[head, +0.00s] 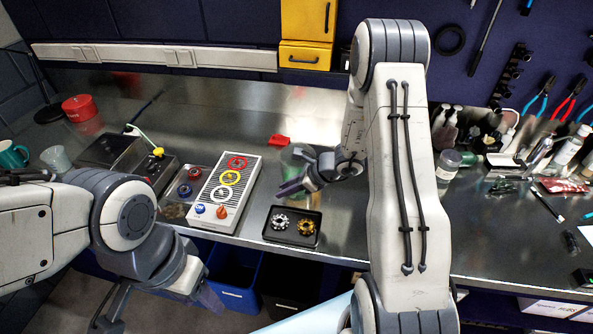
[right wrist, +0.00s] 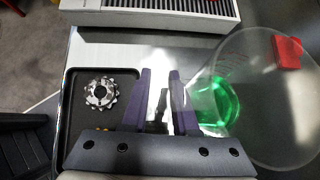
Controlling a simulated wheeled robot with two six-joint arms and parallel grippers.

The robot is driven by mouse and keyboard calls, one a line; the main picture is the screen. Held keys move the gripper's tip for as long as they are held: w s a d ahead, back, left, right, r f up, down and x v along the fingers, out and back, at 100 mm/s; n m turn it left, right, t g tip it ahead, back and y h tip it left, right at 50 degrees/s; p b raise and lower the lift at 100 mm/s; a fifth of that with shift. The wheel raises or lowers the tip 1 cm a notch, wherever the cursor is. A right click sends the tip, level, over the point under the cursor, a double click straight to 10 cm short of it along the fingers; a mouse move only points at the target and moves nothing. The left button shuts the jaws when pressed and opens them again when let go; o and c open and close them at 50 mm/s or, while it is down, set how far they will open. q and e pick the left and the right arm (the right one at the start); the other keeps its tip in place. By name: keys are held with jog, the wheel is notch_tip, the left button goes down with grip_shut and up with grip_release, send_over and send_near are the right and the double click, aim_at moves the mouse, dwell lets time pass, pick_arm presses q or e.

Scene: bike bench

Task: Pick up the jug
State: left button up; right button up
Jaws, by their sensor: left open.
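A clear jug (right wrist: 268,125) with green liquid in its bottom stands close to the right finger in the right wrist view. In the head view the jug (head: 298,153) shows faintly, partly hidden by my right gripper (head: 297,174). The right gripper also shows in the right wrist view (right wrist: 160,90); its purple fingers are apart with a narrow gap, and I see no jug wall between them. The right finger overlaps the jug's near edge in that view; contact cannot be told. My left gripper (head: 152,312) is open, low in front of the bench at bottom left.
A black tray (head: 292,240) with a silver and a gold sprocket sits at the bench's front edge. A white panel with coloured rings (head: 226,190) lies left of it. Bottles and tools crowd the right side.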

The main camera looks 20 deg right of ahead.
jog(key=shift+f, duration=0.1)
grip_shut()
jog(key=shift+w, duration=0.1)
dwell(1.3)
